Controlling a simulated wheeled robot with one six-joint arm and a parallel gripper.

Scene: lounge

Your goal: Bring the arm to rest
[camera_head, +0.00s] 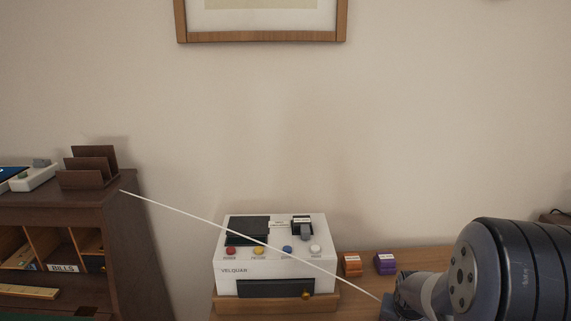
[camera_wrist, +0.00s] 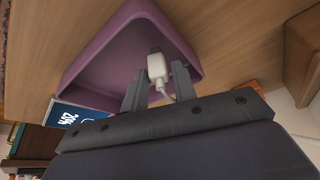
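My gripper (camera_wrist: 160,68) points down into a purple tray (camera_wrist: 95,60) in the wrist view. Its two grey fingers stand apart. A white cable runs from the plug back under the gripper. In the head view my arm is at the lower right, and the fingers are hidden. A thin white cord (camera_head: 225,230) stretches from the dark cabinet across to the arm.
A white machine (camera_head: 232,283) with coloured buttons stands on the wooden table, with orange (camera_head: 351,264) and purple (camera_head: 385,263) items beside it. A dark cabinet (camera_head: 125,240) stands left. A blue screen (camera_wrist: 70,118) and a brown block (camera_wrist: 302,55) flank the tray. Above the table is open wall.

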